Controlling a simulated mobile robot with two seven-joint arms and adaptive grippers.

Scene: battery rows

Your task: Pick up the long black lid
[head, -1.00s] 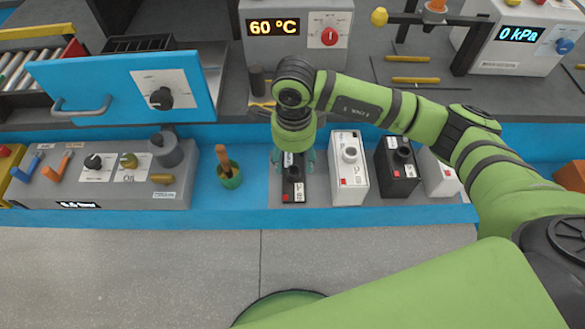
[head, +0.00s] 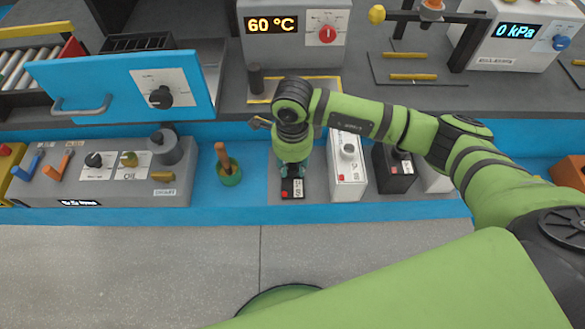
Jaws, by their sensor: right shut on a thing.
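My right gripper (head: 293,170) is over the leftmost battery, a black one (head: 292,188) with a white label and a red mark. Its fingers point down and are closed together at the battery's top. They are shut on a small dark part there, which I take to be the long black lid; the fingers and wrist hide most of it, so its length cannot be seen. I cannot tell whether it is lifted off the battery. My left gripper is not in view.
To the right stand a white battery (head: 347,170), another black battery (head: 394,170) and a partly hidden white one. A control panel (head: 110,190) lies further left. My right arm crosses above the batteries.

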